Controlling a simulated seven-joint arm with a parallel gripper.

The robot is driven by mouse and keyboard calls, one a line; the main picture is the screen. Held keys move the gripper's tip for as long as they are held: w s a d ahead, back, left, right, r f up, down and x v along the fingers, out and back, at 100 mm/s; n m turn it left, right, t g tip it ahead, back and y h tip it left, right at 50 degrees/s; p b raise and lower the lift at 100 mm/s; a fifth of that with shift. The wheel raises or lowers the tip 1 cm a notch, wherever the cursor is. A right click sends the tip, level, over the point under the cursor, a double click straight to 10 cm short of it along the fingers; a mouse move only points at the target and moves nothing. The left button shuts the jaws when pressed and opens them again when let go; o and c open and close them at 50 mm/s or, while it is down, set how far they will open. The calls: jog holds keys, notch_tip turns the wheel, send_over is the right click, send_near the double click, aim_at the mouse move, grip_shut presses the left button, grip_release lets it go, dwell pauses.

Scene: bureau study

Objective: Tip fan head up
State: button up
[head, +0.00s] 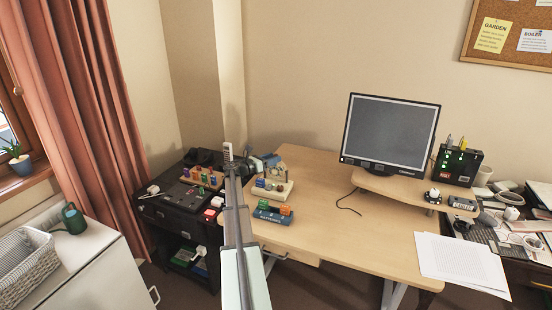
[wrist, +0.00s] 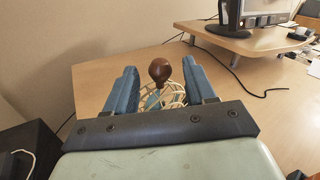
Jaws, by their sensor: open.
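The fan shows in the wrist view as a pale wire cage (wrist: 178,99) with a little blue behind it. A dark brown rounded knob (wrist: 160,70) stands up above the cage. My gripper (wrist: 160,84) is open, with one blue finger on each side of the knob and cage. I cannot tell whether either finger touches them. In the head view my arm reaches to the desk's back left corner, and a blue object (head: 269,161) shows just right of its end, perhaps part of the fan. Most of the fan is hidden by my gripper.
The desk (head: 320,215) has bare room in the middle. A monitor (head: 390,134) stands on a riser at the right. Boards with coloured blocks (head: 273,214) lie right of my arm. A black cabinet (head: 172,212) stands at the left. The wall is close behind.

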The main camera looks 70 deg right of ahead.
jog(key=shift+x, duration=1.25)
jog(key=shift+c, duration=0.5)
grip_shut()
